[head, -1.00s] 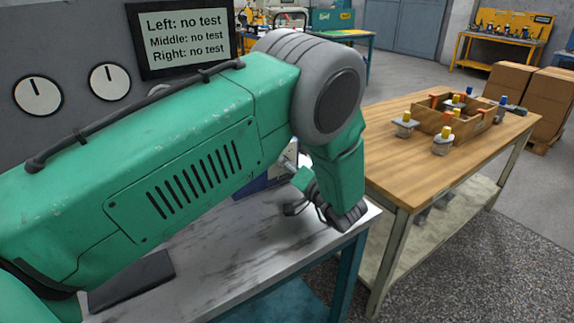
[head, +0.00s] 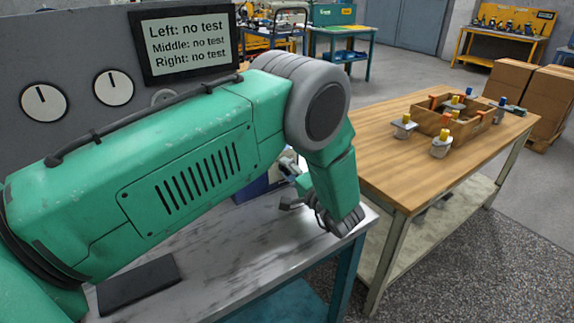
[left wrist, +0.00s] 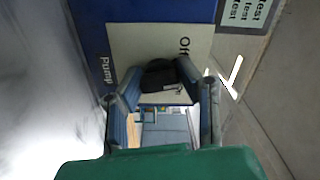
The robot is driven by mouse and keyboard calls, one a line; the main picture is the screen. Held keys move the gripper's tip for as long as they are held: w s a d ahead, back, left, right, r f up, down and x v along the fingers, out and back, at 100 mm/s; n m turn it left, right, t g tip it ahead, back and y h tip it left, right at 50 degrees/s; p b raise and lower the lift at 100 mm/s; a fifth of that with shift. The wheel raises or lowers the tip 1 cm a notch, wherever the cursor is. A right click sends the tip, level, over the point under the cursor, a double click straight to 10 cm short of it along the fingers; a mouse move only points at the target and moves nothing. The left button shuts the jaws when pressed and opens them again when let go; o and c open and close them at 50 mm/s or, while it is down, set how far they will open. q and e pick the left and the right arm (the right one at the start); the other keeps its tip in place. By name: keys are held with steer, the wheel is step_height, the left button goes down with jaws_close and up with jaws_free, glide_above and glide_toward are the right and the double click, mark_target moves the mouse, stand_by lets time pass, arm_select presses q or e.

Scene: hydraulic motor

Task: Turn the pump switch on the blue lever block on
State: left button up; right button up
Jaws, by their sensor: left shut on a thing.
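The blue lever block (head: 258,186) shows only in part in the head view, behind my left arm. In the left wrist view the blue block (left wrist: 85,30) carries a pale plate (left wrist: 150,40) with the words "Off" and "Pump". The black pump switch (left wrist: 160,76) stands on this plate, on the side below "Off". My left gripper (head: 296,199) reaches the block from the right; in the left wrist view its fingers (left wrist: 158,84) lie on both sides of the switch and are shut on it. My right gripper is not in view.
The grey bench (head: 215,252) holds a dark flat pad (head: 138,284). Behind are two dials (head: 113,88) and a display (head: 190,40) reading "no test" for left, middle and right. A wooden table (head: 385,165) with a crate (head: 432,121) and several capped parts stands at right.

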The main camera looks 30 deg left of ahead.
arm_select(q)
steer(key=m, duration=0.2)
steer(key=m+p, duration=0.1)
steer(key=m, duration=0.2)
steer(key=shift+s+d+f+m+p, duration=0.1)
steer(key=shift+d+f+m+p, duration=0.2)
steer(key=shift+f+m, duration=0.1)
steer(key=m, duration=0.5)
steer(key=shift+m+p, duration=0.4)
steer(key=o, duration=1.1)
steer(key=shift+o, duration=0.4)
steer(key=shift+d+r, duration=0.1)
steer(key=shift+r, duration=0.05)
steer(key=shift+r, duration=0.1)
